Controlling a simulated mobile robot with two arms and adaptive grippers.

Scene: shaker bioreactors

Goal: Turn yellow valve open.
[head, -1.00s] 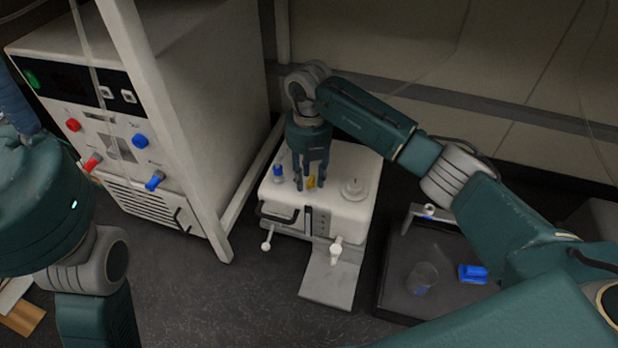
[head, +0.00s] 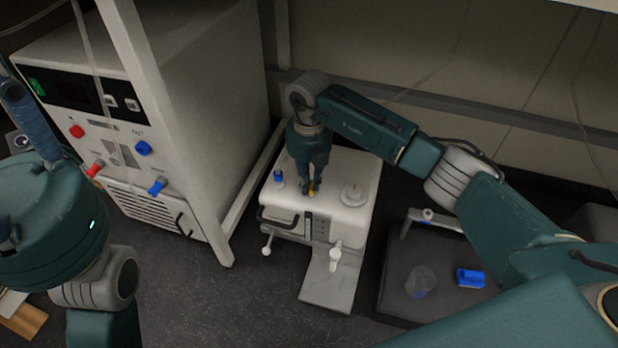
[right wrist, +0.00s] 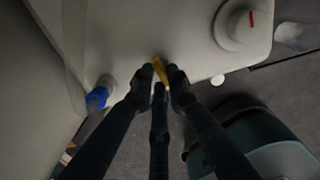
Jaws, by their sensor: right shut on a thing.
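The yellow valve (head: 311,187) sits on top of the white box-shaped device (head: 347,209). My right gripper (head: 312,188) points down from above with its fingers closed around the valve. In the right wrist view the yellow valve (right wrist: 159,70) shows between the fingertips of the right gripper (right wrist: 160,76), partly hidden by them. How far the valve is turned cannot be told. My left arm is at the left of the head view, but its gripper fingers are out of the picture.
A blue-capped port (head: 278,179) and a round white knob (head: 353,194) flank the valve. A large cabinet (head: 205,80) with red and blue fittings stands at left behind a white post. A dark tray (head: 395,290) holding a clear beaker (head: 420,283) and a blue object (head: 470,277) is at right.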

